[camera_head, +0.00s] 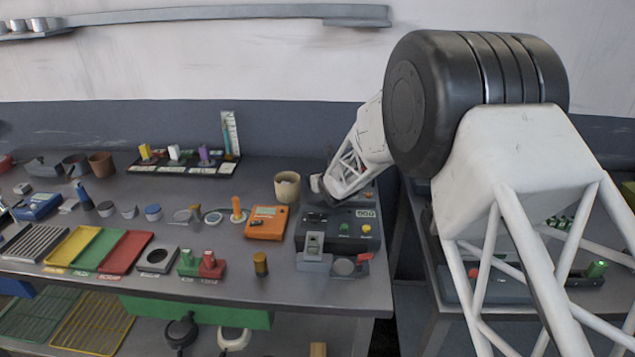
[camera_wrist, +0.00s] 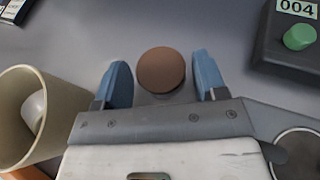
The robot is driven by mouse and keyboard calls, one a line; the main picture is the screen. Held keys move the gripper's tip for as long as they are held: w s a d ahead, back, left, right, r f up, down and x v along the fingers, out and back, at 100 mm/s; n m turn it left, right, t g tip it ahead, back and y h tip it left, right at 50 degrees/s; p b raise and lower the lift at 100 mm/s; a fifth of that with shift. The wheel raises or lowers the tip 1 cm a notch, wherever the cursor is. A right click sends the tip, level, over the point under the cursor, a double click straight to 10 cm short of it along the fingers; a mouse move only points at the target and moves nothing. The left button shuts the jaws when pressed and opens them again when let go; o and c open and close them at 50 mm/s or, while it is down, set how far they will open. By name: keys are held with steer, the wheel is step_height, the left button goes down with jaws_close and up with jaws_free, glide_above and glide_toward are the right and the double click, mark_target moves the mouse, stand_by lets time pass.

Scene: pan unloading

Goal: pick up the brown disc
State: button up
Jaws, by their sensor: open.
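The brown disc (camera_wrist: 161,70) is a small round reddish-brown piece on the grey bench, seen in the wrist view. My gripper (camera_wrist: 164,82) is open, with one blue finger on each side of the disc and a visible gap on both sides. The wrist view does not show clearly how high the fingers are above the bench. In the head view my gripper (camera_head: 318,187) is at the back of the bench, beside the cream cup, and the disc is hidden there.
The cream cup (camera_wrist: 38,112) stands close left of my gripper in the wrist view, with a pale object inside. A dark box (camera_wrist: 290,50) with a green knob and a 004 label is at right. In the head view, an orange meter (camera_head: 267,222) stands nearby.

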steer(key=c, duration=0.7)
steer(key=shift+r, duration=0.15)
steer(key=shift+c, duration=0.2)
steer(key=shift+r, duration=1.45)
steer(key=shift+s+r, duration=0.15)
steer(key=shift+r, duration=0.1)
steer(key=s+d, duration=0.1)
steer(key=s, duration=0.4)
steer(key=s+d+r, duration=0.1)
steer(key=s+d, duration=0.1)
steer(key=s, duration=0.3)
steer(key=s+d, duration=0.1)
steer(key=s, duration=0.4)
steer(key=shift+d+r, duration=0.15)
steer(key=shift+r, duration=0.1)
